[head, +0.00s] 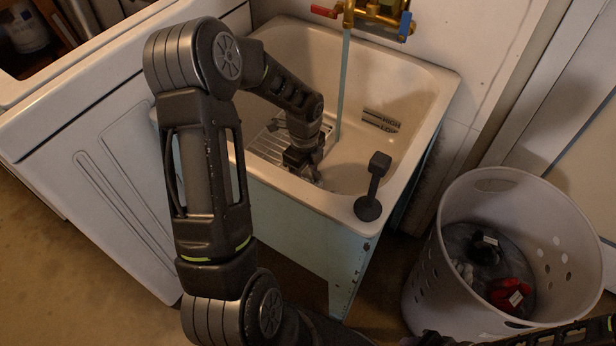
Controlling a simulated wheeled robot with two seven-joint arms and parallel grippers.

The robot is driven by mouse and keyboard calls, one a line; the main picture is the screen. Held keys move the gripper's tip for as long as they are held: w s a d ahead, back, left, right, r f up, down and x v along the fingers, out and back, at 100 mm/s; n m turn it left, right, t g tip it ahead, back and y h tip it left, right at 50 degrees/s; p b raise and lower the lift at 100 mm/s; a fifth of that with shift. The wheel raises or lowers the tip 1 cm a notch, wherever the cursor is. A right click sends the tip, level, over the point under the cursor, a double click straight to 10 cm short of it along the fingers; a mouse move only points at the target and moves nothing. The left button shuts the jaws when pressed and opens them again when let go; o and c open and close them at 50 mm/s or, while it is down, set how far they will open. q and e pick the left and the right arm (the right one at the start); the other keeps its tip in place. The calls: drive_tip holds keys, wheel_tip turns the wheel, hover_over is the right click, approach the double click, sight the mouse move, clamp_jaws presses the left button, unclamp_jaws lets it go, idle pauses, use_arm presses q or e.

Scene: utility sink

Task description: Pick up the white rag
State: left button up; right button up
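I cannot clearly make out the white rag in the head view. My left arm reaches over the front rim of the sink (437,84), and my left gripper (312,172) points down inside the basin near its front wall. Small pale patches show around the fingertips, but I cannot tell whether they are cloth or basin. The fingers are dark and small, so their opening and any contact cannot be read. Part of my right arm shows at the bottom right edge; its gripper is out of frame.
A wire rack (268,148) lies in the basin left of my gripper. A pale blue stream or tube (343,90) hangs from the brass faucet (375,12). A dark upright object (372,187) stands on the front right rim. A white basket (440,275) holding clothes stands right.

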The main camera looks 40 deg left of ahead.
use_arm(q)
wheel_tip(320, 180, up, 10)
drive_tip(key=p, duration=0.1)
idle(0.4)
drive_tip(key=shift+p, duration=0.3)
idle(0.5)
